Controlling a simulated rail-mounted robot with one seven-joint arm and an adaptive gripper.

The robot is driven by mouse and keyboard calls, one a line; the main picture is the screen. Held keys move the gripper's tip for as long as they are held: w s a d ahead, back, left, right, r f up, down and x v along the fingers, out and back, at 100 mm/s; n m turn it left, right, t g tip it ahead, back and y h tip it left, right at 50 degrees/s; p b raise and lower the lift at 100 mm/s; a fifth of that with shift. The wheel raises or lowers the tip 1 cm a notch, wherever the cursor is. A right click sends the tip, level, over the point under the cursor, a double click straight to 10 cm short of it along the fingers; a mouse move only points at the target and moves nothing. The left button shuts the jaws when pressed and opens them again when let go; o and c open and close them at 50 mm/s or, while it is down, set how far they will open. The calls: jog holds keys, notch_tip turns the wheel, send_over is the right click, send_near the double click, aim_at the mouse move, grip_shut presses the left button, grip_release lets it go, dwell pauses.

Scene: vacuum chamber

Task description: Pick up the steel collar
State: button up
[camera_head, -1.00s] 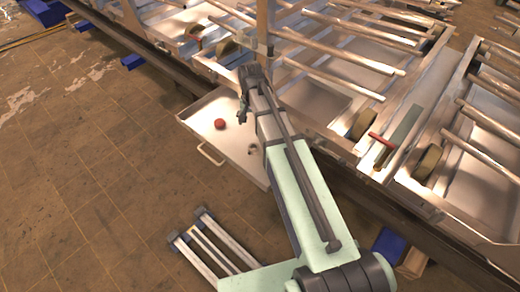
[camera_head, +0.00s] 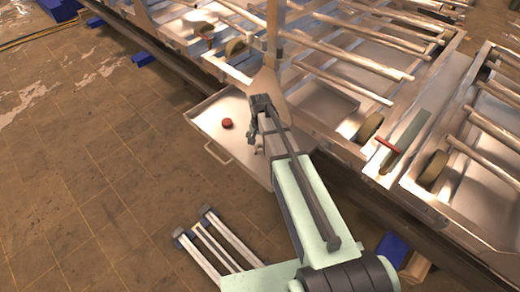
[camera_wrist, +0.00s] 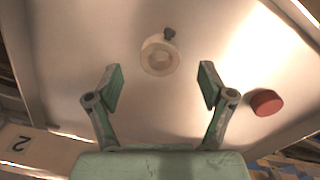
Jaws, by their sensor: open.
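The steel collar (camera_wrist: 148,62) seems to be the pale round ring with a small dark knob on its edge, lying on a light tray (camera_wrist: 75,70). My gripper (camera_wrist: 159,82) is open in the wrist view, with the collar centred between and beyond its spread fingers, apart from both. In the head view my gripper (camera_head: 256,138) hangs over the tray (camera_head: 206,125) and hides most or all of the collar.
A red round piece (camera_head: 227,123) lies on the same tray, left of my gripper; it shows right of the fingers in the wrist view (camera_wrist: 266,102). A metal framework with rods (camera_head: 345,75) stands behind and to the right. Open floor (camera_head: 90,190) lies left.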

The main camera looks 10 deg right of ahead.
aim_at(260, 147)
jog(key=shift+w+d+f+p, duration=0.15)
jog(key=shift+f+p, duration=0.2)
jog(key=shift+f, duration=1.75)
jog(key=c, duration=1.4)
jog(key=shift+c, duration=0.2)
jog(key=shift+r, duration=0.15)
